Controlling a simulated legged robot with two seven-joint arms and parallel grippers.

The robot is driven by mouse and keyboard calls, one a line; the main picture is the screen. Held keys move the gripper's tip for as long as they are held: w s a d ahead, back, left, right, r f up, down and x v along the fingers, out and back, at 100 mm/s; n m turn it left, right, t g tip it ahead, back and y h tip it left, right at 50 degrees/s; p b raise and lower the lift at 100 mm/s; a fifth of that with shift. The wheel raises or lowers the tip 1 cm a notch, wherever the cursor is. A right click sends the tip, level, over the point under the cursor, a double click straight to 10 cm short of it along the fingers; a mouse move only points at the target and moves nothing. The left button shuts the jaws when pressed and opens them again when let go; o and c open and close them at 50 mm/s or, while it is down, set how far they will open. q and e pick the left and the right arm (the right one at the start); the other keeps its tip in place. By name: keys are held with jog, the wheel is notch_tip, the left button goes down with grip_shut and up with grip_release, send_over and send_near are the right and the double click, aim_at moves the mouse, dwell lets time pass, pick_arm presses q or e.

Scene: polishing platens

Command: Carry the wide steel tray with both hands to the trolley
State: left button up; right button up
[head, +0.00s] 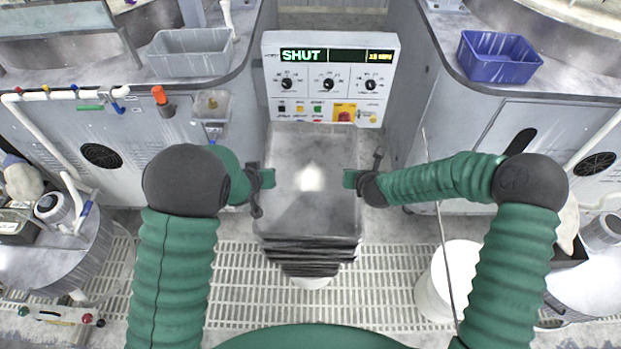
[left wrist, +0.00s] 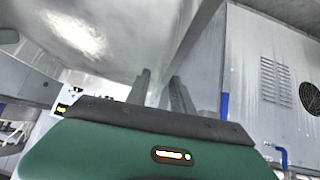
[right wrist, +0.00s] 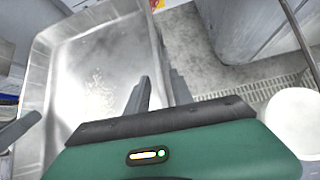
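The wide steel tray (head: 311,210) lies in front of the control panel, its grey metal surface shining between my two grippers. My left gripper (head: 266,178) is at the tray's left side and my right gripper (head: 350,178) at its right side. In the right wrist view the tray (right wrist: 95,75) has a raised rim, and that rim runs between the two close-set fingers (right wrist: 158,85). In the left wrist view the fingers (left wrist: 160,85) likewise stand on both sides of the tray's wall (left wrist: 190,35). Both look shut on it. I cannot make out a trolley.
The control panel (head: 330,80) reads SHUT. Dark pleated layers (head: 308,252) show below the tray's near edge. Grey machine cabinets stand on both sides, with a grey bin (head: 190,52) and a blue bin (head: 498,58). A white bucket (head: 450,285) and thin rod (head: 441,240) stand at right. Grating (head: 235,290) covers the floor.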

pick_arm(q)
jog(key=shift+w+d+f, duration=0.1)
jog(key=shift+w+f, duration=0.15)
pick_arm(e)
jog(key=shift+w+f, duration=0.25)
jog(key=shift+f, duration=0.05)
jog(key=shift+d, duration=0.1)
pick_arm(q)
grip_shut()
pick_arm(e)
grip_shut()
pick_arm(q)
jog(key=shift+r, duration=0.1)
pick_arm(e)
jog(key=shift+r, duration=0.15)
dwell(0.5)
